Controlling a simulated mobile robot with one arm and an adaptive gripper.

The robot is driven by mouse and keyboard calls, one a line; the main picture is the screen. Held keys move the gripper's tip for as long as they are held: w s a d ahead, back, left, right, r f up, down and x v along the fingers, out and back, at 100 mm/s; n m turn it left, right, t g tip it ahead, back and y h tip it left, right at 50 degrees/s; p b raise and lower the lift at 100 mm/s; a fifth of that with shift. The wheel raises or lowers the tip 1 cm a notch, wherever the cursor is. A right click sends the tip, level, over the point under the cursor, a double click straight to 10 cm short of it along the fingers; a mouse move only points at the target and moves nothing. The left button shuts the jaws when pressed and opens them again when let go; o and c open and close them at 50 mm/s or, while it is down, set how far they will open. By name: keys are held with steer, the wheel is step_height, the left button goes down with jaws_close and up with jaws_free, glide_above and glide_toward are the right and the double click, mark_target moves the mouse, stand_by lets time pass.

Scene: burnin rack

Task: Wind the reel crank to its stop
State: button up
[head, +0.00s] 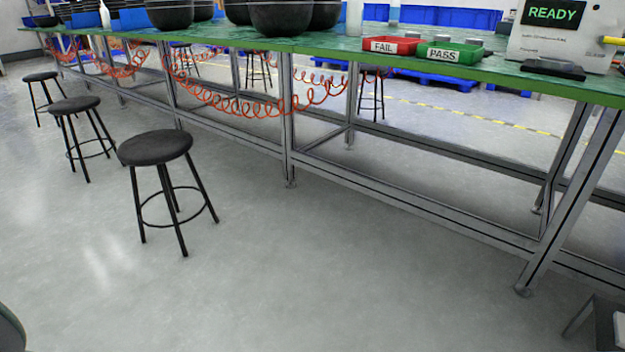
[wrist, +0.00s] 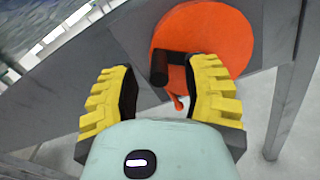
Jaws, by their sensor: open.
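In the wrist view an orange reel (wrist: 205,30) is mounted on a grey panel. Its dark crank handle (wrist: 159,68) sticks out toward the camera, with a dark arm running right across the reel's face. My gripper (wrist: 160,85) is open, with yellow ribbed fingers on either side of the crank handle. The handle shows in the gap between the fingertips; I cannot tell whether either finger touches it. A small orange piece hangs below the reel. The reel and my gripper do not show in the head view.
In the head view a long green-topped bench (head: 340,52) carries a red FAIL tray (head: 391,46), a green PASS tray (head: 450,53) and a tester with a READY screen (head: 554,12). Red coiled hoses (head: 235,100) hang below it. Black stools (head: 156,148) stand left; the middle floor is clear.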

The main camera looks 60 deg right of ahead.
steer(key=shift+a, duration=0.9)
steer(key=shift+o, duration=0.2)
steer(key=shift+d, duration=0.1)
jaws_close()
